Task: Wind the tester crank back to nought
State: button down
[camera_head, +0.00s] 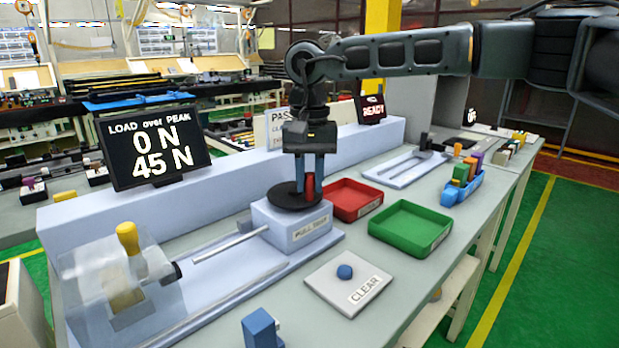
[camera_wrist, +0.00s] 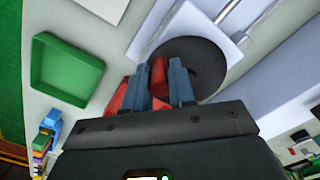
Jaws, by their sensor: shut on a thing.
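The tester (camera_head: 311,232) is a pale block labelled PULL TEST with a round black crank disc (camera_head: 275,200) on top. A red upright crank knob (camera_head: 309,187) stands near the disc's edge. My gripper (camera_head: 309,178) points down with its fingers shut on this knob. In the wrist view the knob (camera_wrist: 158,74) sits between the two fingers, and the black disc (camera_wrist: 205,62) shows beside them. A black display (camera_head: 155,144) reads LOAD over PEAK, 0 N and 45 N.
A red tray (camera_head: 352,212) and a green tray (camera_head: 430,248), both seemingly empty, lie right of the tester. A CLEAR pad (camera_head: 350,295) with a blue button is in front. A clear guard (camera_head: 85,275) and yellow handle (camera_head: 128,238) stand at left; a blue block (camera_head: 260,330) is near the front.

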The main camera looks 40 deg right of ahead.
jog(key=c, duration=0.9)
grip_release()
jog(key=shift+c, duration=0.2)
jog(key=shift+r, duration=0.1)
notch_tip(320, 180, up, 8)
jog(key=shift+f, duration=0.15)
